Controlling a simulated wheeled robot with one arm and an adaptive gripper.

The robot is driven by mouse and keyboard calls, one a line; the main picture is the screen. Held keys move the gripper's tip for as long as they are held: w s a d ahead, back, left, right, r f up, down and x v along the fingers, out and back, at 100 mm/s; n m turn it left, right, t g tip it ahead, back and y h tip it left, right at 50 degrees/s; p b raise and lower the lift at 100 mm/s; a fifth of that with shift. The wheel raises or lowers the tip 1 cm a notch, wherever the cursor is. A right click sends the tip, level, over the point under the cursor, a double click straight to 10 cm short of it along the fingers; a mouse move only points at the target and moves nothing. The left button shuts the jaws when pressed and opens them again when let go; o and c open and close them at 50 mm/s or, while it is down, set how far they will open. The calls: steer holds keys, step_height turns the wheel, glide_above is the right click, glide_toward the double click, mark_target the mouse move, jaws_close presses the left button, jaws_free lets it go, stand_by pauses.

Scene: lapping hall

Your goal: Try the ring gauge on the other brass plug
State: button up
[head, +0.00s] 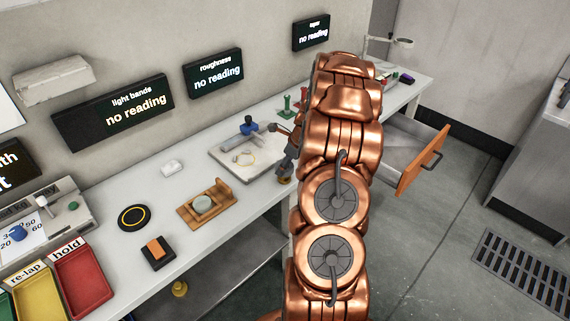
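My gripper (286,172) points down at the right edge of the pale plate on the bench, small and partly hidden by my copper arm. A small brass-coloured piece (284,181) shows at its fingertips, perhaps a brass plug. I cannot tell whether the fingers hold it. Another brass-coloured piece (180,288) is low down, below the bench's front edge. A black disc with a yellow ring (134,217) lies flat on the bench to the left. A thin yellowish ring (243,158) lies or is marked on the pale plate. I cannot tell which is the ring gauge.
The pale plate (226,165) also carries a blue-topped device (249,126). A wooden holder with a grey disc (187,213), a black block with an orange top (158,252) and red (105,291) and yellow bins stand left. An open drawer (404,170) juts out right.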

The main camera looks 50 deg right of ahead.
steer(key=o, duration=1.4)
steer(key=shift+r, duration=0.15)
steer(key=v, duration=1.1)
steer(key=shift+s+d+r, duration=0.1)
steer(key=shift+s+r, duration=0.1)
steer(key=shift+r, duration=0.15)
